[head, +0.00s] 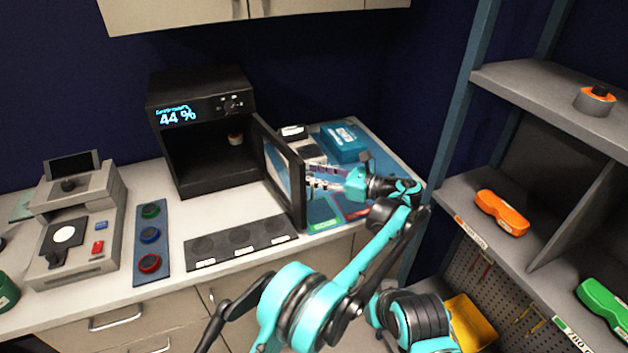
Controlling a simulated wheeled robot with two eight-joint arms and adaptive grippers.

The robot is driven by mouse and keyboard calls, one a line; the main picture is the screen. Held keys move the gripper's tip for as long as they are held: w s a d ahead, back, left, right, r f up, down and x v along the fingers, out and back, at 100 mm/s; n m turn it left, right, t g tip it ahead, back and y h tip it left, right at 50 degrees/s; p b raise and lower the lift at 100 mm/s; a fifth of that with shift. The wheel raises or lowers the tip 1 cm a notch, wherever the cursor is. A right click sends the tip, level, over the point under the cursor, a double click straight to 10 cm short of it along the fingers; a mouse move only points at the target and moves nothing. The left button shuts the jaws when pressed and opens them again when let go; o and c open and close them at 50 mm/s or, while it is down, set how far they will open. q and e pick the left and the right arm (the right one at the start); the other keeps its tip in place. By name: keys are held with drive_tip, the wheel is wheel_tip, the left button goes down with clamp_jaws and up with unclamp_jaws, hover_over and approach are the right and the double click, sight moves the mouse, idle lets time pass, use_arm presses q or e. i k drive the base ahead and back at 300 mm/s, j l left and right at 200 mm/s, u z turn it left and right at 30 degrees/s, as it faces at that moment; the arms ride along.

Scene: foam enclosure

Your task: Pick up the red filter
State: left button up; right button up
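A red round filter (150,263) sits at the front end of a blue strip (152,274) on the counter, in line with a blue one (150,235) and a green one (151,210). My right gripper (318,178) is far to the right of the red filter, over the blue mat and beside the open oven door. Its fingertips lie close to the door edge, and I cannot tell whether they touch it or are apart. My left gripper is not in view.
The black oven (202,130) shows 44 % and its door (279,172) stands open towards me. A dark pad with round recesses (240,243) lies right of the strip, and a grey machine (75,225) stands left. A shelf (540,95) rises at the right.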

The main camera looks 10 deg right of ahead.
sight(149, 263)
drive_tip(key=l, duration=0.55)
drive_tip(key=k+l, duration=0.15)
drive_tip(key=l, duration=0.2)
drive_tip(key=k+l, duration=0.1)
drive_tip(key=l, duration=0.2)
